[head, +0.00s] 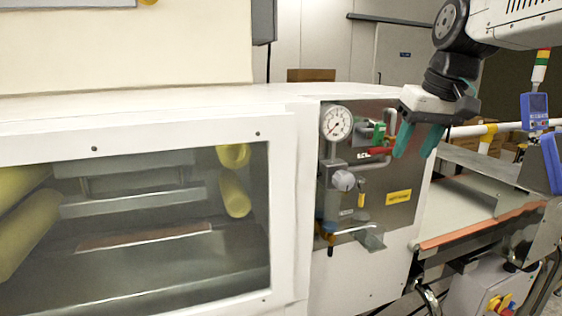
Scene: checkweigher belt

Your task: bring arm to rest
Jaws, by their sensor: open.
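My gripper (418,140) hangs from my arm at the upper right of the head view, with its teal fingers pointing down. The fingers are apart and nothing shows between them. It is in front of the right edge of the machine's valve panel (376,205). In the picture its left finger is close to the red valve handle (380,151); I cannot tell whether they touch. The green valve part (379,132) is just left of the gripper.
A white machine (285,215) with a window and a pressure gauge (337,123) fills the left and middle. The conveyor belt (460,207) runs at the right, beside a blue display (535,108) and a signal light (541,64). A control box with buttons (490,290) is below.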

